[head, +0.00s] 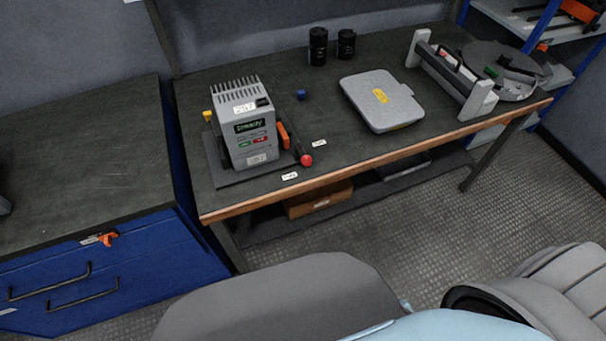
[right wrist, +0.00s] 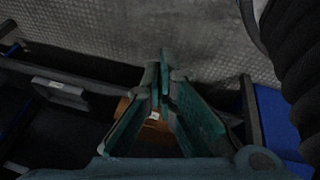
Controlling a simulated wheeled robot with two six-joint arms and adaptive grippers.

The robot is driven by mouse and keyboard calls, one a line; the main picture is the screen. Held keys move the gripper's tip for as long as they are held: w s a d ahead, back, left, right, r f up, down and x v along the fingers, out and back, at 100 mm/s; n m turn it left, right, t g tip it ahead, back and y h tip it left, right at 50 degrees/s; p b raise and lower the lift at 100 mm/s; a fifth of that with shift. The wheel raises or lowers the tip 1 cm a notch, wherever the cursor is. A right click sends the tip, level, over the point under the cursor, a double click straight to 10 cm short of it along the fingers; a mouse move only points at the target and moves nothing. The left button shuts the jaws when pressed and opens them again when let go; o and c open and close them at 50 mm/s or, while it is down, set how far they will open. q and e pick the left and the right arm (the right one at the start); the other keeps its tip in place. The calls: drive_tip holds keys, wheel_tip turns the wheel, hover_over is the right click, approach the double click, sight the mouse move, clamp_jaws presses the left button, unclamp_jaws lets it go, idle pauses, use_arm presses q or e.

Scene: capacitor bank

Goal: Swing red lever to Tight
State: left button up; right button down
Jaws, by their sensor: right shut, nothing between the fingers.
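The red lever (head: 306,160) shows in the head view as a red ball on a dark arm, at the front right foot of a grey finned device (head: 251,140). Its ball sits between two small white labels, one behind (head: 319,143) and one in front (head: 290,177). The label writing is too small to read. My right gripper (right wrist: 163,78) shows in the right wrist view with its teal fingers shut and empty. It is away from the lever, which is not seen in that view. My left gripper is in neither view.
The dark bench (head: 325,110) holds a grey flat case (head: 382,98), two black cylinders (head: 318,46), a blue piece (head: 301,94) and a grey fixture (head: 448,75). A brown box (head: 318,200) is on the shelf below. A blue drawer cabinet (head: 110,270) stands left.

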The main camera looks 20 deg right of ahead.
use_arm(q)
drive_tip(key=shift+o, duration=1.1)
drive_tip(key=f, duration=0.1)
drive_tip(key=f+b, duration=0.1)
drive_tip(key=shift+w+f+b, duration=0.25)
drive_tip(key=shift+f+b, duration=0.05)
use_arm(e)
drive_tip(key=w+a+r+n+t+y+b, duration=0.15)
drive_tip(key=w+r+n+t, duration=0.35)
drive_tip(key=w+r, duration=0.5)
drive_tip(key=w+r+n+t+y+b, duration=0.3)
drive_tip(key=w+r+n+t, duration=0.25)
drive_tip(key=w, duration=0.85)
use_arm(q)
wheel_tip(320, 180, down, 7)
drive_tip(key=b, duration=0.2)
drive_tip(key=shift+b, duration=0.3)
use_arm(e)
drive_tip(key=a+r+n+g+y, duration=0.1)
drive_tip(key=a+r+n+y, duration=0.7)
drive_tip(key=r+n, duration=0.5)
wheel_tip(320, 180, up, 2)
drive_tip(key=a, duration=0.2)
drive_tip(key=shift+a+r+y, duration=0.25)
drive_tip(key=shift+a+y, duration=0.05)
drive_tip(key=shift+y, duration=0.05)
drive_tip(key=shift+w+g, duration=0.2)
drive_tip(key=shift+g, duration=0.05)
